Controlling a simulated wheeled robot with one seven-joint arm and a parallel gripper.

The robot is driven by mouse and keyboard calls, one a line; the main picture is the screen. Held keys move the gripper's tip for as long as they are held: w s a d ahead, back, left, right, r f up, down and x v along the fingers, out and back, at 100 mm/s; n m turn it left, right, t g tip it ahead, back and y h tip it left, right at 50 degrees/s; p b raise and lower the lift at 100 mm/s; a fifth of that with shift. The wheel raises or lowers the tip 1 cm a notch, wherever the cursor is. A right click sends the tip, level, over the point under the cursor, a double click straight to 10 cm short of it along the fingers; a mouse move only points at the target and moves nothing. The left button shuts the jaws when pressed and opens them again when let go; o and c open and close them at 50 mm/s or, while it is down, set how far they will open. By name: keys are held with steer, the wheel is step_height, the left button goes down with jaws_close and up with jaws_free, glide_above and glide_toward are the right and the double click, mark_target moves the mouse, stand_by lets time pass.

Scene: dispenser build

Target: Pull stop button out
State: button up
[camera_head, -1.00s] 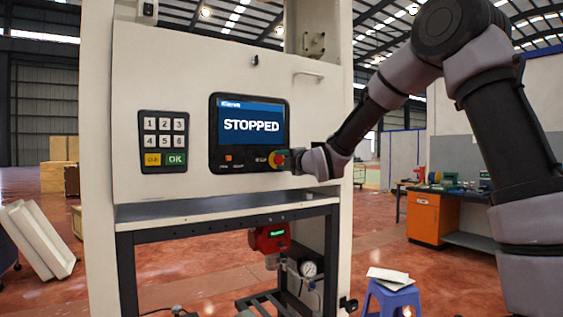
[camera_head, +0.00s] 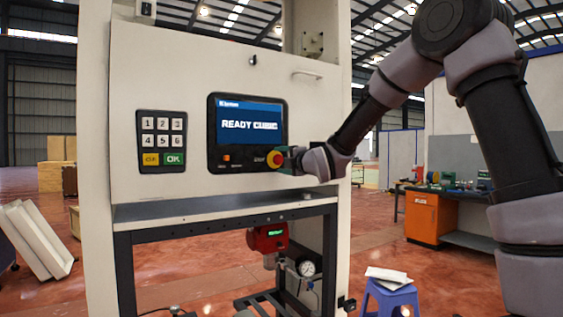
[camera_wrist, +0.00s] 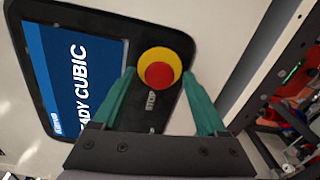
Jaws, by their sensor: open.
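The stop button (camera_head: 275,159) is a red knob on a yellow ring at the lower right of the black display panel (camera_head: 214,160). In the wrist view the red stop button (camera_wrist: 159,75) lies ahead, between and just beyond the green fingertips. My gripper (camera_head: 286,159) is at the panel from the right, and in the wrist view my gripper (camera_wrist: 162,97) is open, its fingers apart on both sides of the button with nothing held. The screen (camera_head: 249,124) reads "READY CUBIC".
A keypad (camera_head: 162,141) is to the left of the display. A handle (camera_head: 308,74) sticks out above right. A metal ledge (camera_head: 220,209) runs below the panel. A red device (camera_head: 267,238) and a gauge (camera_head: 306,268) sit under it. A blue stool (camera_head: 392,298) stands at the lower right.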

steer(key=v, duration=1.1)
steer(key=shift+w, duration=0.15)
steer(key=s+d+m+g+h, duration=0.1)
steer(key=s+d+m+h, duration=0.2)
steer(key=d+m, duration=0.3)
steer(key=s+d+f+m+g+h, duration=0.1)
steer(key=s+d+m+h, duration=0.15)
steer(key=d+m, duration=0.3)
steer(key=s+d+m+g+h, duration=0.1)
steer(key=s+d+m+h, duration=0.2)
steer(key=d+m, duration=0.35)
steer(key=s+d+f+m+g, duration=0.2)
steer(key=s+m, duration=0.4)
steer(key=s, duration=0.3)
steer(key=s+d+f+m+g, duration=0.3)
steer(key=s+m, duration=0.3)
steer(key=s, duration=0.3)
steer(key=shift+s+m+y, duration=0.3)
steer(key=shift+m+y, duration=0.05)
steer(key=shift+m, duration=0.05)
steer(key=shift+d, duration=0.1)
stand_by(0.7)
